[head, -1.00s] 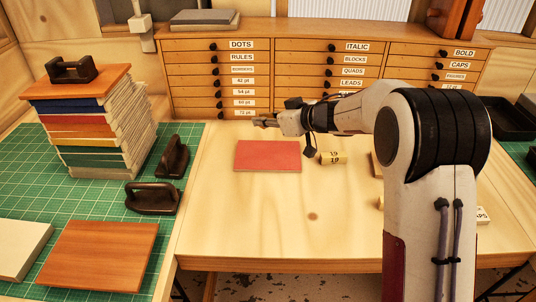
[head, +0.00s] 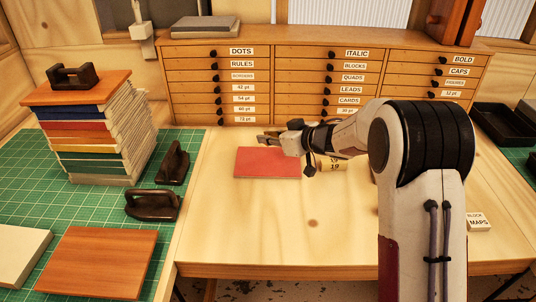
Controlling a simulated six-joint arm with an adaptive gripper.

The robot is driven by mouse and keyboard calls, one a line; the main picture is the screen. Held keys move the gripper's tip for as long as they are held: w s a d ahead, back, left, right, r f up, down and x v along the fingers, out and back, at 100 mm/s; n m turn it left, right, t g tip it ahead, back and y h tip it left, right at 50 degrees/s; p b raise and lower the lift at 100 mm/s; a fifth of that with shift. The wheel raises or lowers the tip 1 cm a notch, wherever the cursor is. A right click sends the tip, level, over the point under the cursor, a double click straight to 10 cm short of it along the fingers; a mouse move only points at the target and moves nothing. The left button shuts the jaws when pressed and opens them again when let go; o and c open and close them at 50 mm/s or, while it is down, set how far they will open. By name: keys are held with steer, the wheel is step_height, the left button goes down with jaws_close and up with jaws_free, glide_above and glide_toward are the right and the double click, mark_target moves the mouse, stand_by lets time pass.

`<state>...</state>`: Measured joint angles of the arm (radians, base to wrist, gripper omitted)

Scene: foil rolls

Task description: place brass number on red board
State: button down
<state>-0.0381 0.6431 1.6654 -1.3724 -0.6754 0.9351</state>
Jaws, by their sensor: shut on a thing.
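The red board (head: 266,163) lies flat on the wooden bench top, left of the bench's middle. My gripper (head: 264,138) is just above the board's far edge in the picture, with its fingers pointing left. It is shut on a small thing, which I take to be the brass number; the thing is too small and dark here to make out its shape. I cannot tell how high it is above the bench.
A tan roll marked 19 (head: 333,166) lies right of the board, partly behind my arm. A drawer cabinet (head: 290,75) stands behind. Left are a green mat (head: 100,215), stacked books (head: 88,140) and dark-handled tools (head: 152,205).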

mark_target(268, 160)
steer(key=shift+f, duration=1.15)
steer(key=shift+f, duration=1.9)
steer(key=shift+f, duration=0.15)
steer(key=c, duration=2)
jaws_free()
steer(key=shift+c, duration=0.2)
steer(key=shift+d+r, duration=0.1)
steer(key=shift+r, duration=0.15)
steer(key=shift+v, duration=5.85)
